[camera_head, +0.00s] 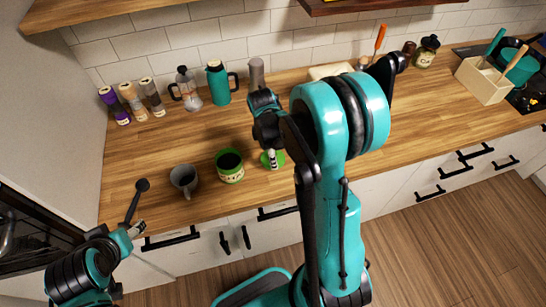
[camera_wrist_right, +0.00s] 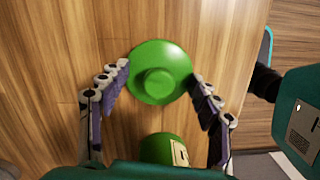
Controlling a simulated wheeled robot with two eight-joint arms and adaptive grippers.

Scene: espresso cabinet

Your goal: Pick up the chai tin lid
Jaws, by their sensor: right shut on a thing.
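The chai tin lid is a round green disc with a raised knob (camera_wrist_right: 158,84). In the head view, the lid (camera_head: 278,160) shows at the tip of my right gripper (camera_head: 270,156), to the right of the open tin.
A grey mug (camera_head: 184,180) stands left of the tin. A black long-handled utensil (camera_head: 141,187) is at the left. Several bottles, a French press (camera_head: 188,90) and a teal flask (camera_head: 218,84) line the wall. A wooden caddy (camera_head: 482,82) is at the right. Mid-left counter is clear.

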